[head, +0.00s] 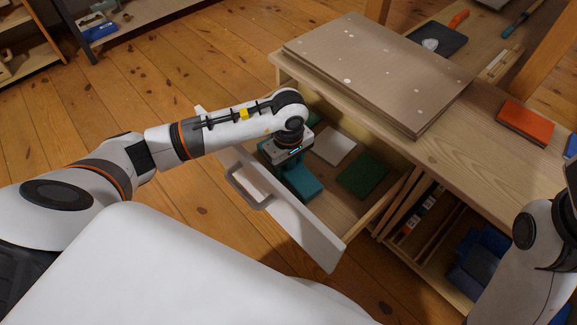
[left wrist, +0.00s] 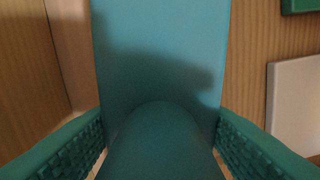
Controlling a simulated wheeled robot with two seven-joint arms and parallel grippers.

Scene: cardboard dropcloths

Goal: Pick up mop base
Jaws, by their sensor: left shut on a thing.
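The teal mop base (head: 303,184) lies in the open drawer (head: 330,235) of the workbench, at the drawer's left part. In the left wrist view the mop base (left wrist: 160,45) fills the middle, with a darker rounded teal part rising toward the camera. My left gripper (head: 290,164) reaches down into the drawer over it. In the left wrist view my left gripper (left wrist: 160,135) has one green ribbed finger on each side of that rounded part and is shut on it. My right arm shows at the right edge, but its gripper is out of view.
A white pad (head: 332,145) and a dark green pad (head: 363,176) lie in the drawer beside the mop base. A stack of boards (head: 375,70) and an orange box (head: 525,122) are on the bench top. Blue bins (head: 480,262) stand on the shelf below.

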